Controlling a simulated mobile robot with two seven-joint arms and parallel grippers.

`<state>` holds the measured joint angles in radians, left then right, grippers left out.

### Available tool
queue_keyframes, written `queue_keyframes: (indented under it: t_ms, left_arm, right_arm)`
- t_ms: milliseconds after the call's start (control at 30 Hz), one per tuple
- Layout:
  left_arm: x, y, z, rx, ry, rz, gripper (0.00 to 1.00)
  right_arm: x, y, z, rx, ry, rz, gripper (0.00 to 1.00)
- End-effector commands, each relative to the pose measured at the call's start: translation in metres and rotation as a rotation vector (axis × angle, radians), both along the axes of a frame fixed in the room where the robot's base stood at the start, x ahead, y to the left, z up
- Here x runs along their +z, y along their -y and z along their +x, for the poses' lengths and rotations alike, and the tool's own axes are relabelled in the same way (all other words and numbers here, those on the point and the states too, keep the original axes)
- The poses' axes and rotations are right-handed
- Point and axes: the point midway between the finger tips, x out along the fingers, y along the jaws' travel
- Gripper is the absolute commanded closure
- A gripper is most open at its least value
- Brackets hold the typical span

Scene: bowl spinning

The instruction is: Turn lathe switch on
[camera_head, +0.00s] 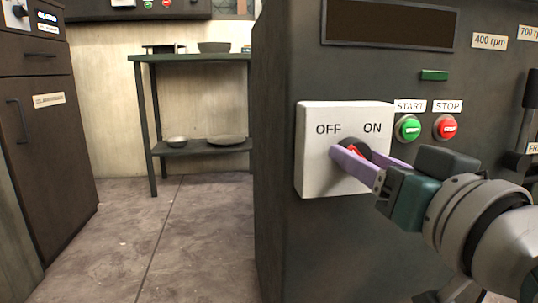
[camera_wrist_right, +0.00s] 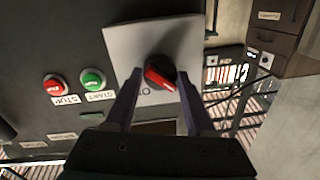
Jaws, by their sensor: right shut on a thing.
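The lathe switch is a dark round knob (camera_wrist_right: 159,72) with a red bar on a white plate (camera_head: 315,170) marked OFF at left and ON at right. My right gripper (camera_head: 353,151) has its purple fingers on either side of the knob and is shut on it. In the head view the fingers hide much of the knob, and a little red shows between them. In the right wrist view the red bar lies slantwise between the fingertips. I cannot tell which label it points at. My left gripper is not in view.
A green START button (camera_head: 407,128) and a red STOP button (camera_head: 446,127) sit right of the plate, close above my right gripper. A dark shelf table (camera_head: 190,57) with bowls stands behind at left. A dark cabinet (camera_head: 48,140) is at far left. The floor between is clear.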

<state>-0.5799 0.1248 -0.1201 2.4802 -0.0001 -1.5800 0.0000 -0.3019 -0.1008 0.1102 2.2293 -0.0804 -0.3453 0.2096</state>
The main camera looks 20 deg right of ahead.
Motion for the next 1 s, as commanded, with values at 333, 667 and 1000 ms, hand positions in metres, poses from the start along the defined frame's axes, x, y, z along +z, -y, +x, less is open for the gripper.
queue_keyframes:
  t_ms: [333,667,1000]
  left_arm:
    - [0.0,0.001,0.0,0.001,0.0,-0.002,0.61]
    - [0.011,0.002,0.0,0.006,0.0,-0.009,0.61]
    - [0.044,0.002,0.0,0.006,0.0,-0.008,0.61]
  right_arm:
    - [-0.001,0.0,0.0,-0.001,-0.002,0.0,1.0]
    - [0.001,0.001,0.0,-0.001,0.011,0.063,1.0]
    - [0.002,0.001,0.0,-0.002,0.066,0.309,1.0]
